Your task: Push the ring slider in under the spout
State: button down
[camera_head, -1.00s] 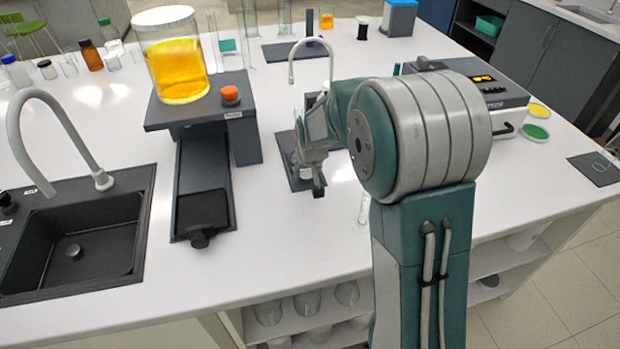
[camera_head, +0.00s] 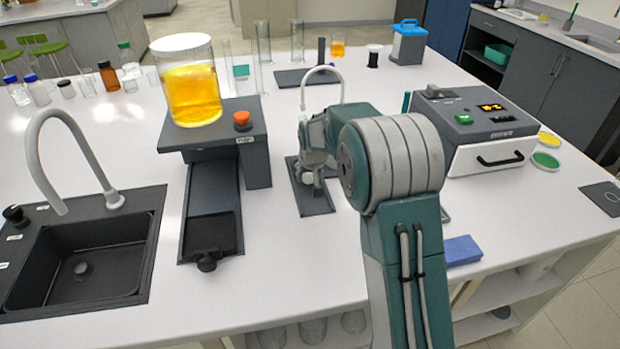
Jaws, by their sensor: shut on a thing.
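The spout is a thin white arched tube (camera_head: 322,70) behind my gripper, in the middle of the bench. A dark narrow base plate (camera_head: 316,205) lies below it, with its front end bare. My gripper (camera_head: 308,180) is low over this plate and shut on a small part. The fingers and wrist cover most of that part. The ring slider cannot be made out clearly; it seems to be what the fingers hold. Whether the ring is right under the spout's mouth is hidden by my arm.
A dark stand with a jar of yellow liquid (camera_head: 192,85) and a long dark tray (camera_head: 210,235) is to the left, beyond it a sink (camera_head: 75,265). Bench front is clear.

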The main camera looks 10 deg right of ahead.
jog(key=shift+w, duration=0.1)
jog(key=shift+c, duration=0.8)
grip_release()
jog(key=shift+w+a, duration=0.1)
jog(key=shift+r, duration=0.15)
jog(key=v, duration=1.1)
jog(key=shift+r, duration=0.25)
jog(key=shift+s, duration=0.25)
